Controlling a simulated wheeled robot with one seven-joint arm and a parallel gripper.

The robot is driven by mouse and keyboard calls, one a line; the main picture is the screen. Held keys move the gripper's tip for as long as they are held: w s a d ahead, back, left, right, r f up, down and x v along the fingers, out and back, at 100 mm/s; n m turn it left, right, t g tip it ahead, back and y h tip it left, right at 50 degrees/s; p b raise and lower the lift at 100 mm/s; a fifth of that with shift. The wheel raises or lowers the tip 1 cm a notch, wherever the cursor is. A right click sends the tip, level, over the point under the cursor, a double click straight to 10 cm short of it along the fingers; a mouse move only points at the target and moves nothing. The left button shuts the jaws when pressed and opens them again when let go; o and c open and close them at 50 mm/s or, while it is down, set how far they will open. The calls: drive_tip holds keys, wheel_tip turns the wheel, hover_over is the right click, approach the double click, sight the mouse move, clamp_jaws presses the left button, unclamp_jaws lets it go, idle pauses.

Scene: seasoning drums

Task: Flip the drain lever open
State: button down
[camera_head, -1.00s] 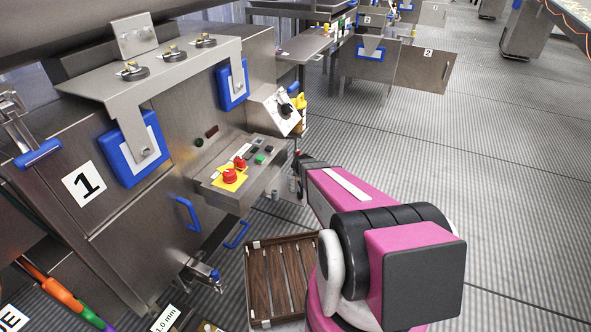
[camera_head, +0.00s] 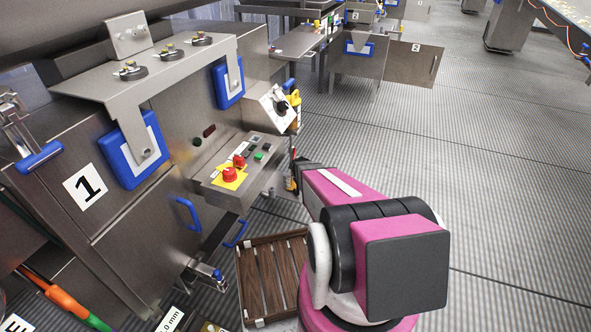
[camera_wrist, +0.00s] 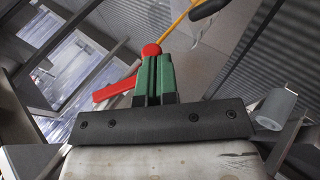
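My gripper (camera_wrist: 156,56) shows in the wrist view with its two green fingers close together, only a thin dark gap between them. Nothing can be seen held between them. A red lever-like part (camera_wrist: 115,91) with a rounded red end (camera_wrist: 151,50) lies just beyond and to the left of the fingertips; I cannot tell whether they touch. I cannot tell for certain that it is the drain lever. In the head view my pink and black arm hides most of the gripper area. A valve with a blue handle (camera_head: 218,276) sits low on the steel drum machine (camera_head: 120,225).
A control box with red buttons (camera_head: 230,175) juts from the machine beside my arm. A brown slatted crate (camera_head: 262,240) stands on the floor below. A yellow rod (camera_wrist: 178,20) runs near the red end. Open ribbed floor (camera_head: 500,190) lies to the right.

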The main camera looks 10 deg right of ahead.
drive_tip(key=shift+w+d+f, duration=0.4)
drive_tip(key=shift+w+f, duration=0.1)
drive_tip(key=shift+f, duration=0.1)
drive_tip(key=shift+w+d+f, duration=0.35)
drive_tip(key=shift+w+f, duration=0.1)
drive_tip(key=shift+f, duration=0.15)
drive_tip(key=s+a+r, duration=0.1)
drive_tip(key=s+a, duration=0.1)
drive_tip(key=s, duration=0.4)
drive_tip(key=s+a+r, duration=0.2)
drive_tip(key=s+a, duration=0.1)
drive_tip(key=s, duration=0.3)
drive_tip(key=shift+s+a+r, duration=0.15)
drive_tip(key=shift+a+r, duration=0.05)
drive_tip(key=shift+r, duration=0.05)
